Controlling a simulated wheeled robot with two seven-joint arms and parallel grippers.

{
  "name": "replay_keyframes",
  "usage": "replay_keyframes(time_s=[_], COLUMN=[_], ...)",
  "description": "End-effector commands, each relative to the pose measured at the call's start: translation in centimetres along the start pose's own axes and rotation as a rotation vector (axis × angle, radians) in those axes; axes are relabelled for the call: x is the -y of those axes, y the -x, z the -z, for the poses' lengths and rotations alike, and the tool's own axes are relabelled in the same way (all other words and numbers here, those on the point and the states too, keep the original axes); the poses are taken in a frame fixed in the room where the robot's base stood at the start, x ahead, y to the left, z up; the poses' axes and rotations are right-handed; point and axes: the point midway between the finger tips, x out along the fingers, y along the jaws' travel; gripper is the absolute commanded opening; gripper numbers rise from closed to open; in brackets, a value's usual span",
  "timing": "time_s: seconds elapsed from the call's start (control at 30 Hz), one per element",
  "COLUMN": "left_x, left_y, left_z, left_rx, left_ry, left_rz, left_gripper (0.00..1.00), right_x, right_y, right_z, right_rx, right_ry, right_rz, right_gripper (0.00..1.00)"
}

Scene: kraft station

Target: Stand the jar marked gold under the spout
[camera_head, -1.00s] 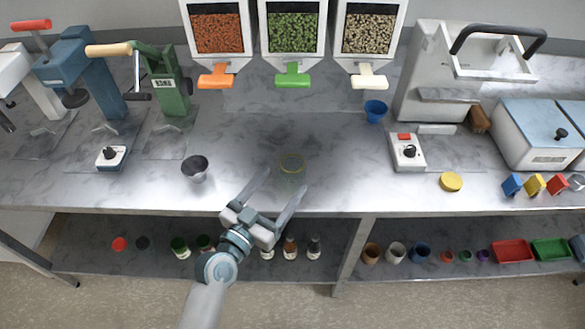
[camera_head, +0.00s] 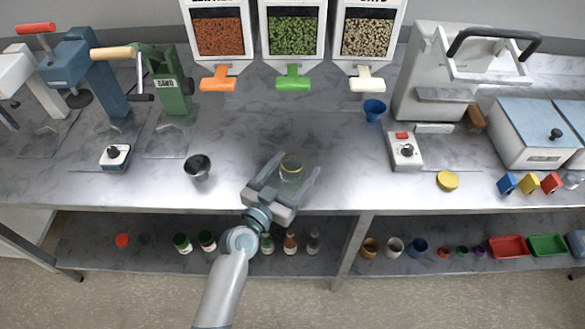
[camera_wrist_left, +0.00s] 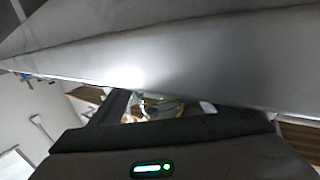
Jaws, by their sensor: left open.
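The clear jar with a gold rim (camera_head: 291,167) stands upright on the counter near its front edge, below the green spout (camera_head: 292,79) in the picture and well in front of it. My left gripper (camera_head: 294,170) is open, with one finger on each side of the jar. I cannot tell whether the fingers touch it. In the left wrist view the jar's gold band (camera_wrist_left: 163,106) shows partly behind the dark gripper body. The orange spout (camera_head: 218,80) and the cream spout (camera_head: 367,82) hang on either side of the green one. My right gripper is out of view.
A dark metal cup (camera_head: 198,168) stands left of the jar. A blue cup (camera_head: 374,109) is at the back right, and a switch box (camera_head: 405,151) and yellow disc (camera_head: 447,181) are farther right. The counter between the jar and the spouts is clear.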

Motion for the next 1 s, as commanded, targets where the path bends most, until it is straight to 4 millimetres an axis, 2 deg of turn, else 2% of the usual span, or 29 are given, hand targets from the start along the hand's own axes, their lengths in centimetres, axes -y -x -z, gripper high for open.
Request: replay_keyframes(time_s=[0.1, 0.2, 0.7, 0.73, 0.9, 0.93, 0.97, 1.0], left_x=[0.0, 0.0, 0.0, 0.0, 0.0, 0.0, 0.0, 0.0], left_y=[-1.5, -2.2, -2.4, -2.4, -2.4, -2.4, -2.4, -2.4], left_z=[0.2, 0.1, 0.0, 0.0, 0.0, 0.0, 0.0, 0.1], left_rx=[0.0, 0.001, 0.001, 0.001, 0.001, 0.001, 0.001, 0.0], left_ry=[0.002, 0.0, 0.0, 0.0, 0.0, 0.0, 0.0, 0.0], left_rz=[0.0, 0.0, 0.0, 0.0, 0.0, 0.0, 0.0, 0.001], left_gripper=[0.72, 0.72, 0.72, 0.69, 0.29, 0.23, 0.23, 0.19], right_x=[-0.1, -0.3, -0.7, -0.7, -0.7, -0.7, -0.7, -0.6], right_y=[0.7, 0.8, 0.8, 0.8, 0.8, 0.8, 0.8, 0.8], right_z=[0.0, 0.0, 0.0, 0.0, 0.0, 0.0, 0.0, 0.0], right_rx=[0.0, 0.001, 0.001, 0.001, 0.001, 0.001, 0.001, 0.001], right_ry=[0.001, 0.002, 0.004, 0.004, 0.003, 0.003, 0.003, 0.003], right_rz=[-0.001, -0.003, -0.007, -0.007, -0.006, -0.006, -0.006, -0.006], right_gripper=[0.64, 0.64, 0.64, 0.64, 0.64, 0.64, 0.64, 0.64])
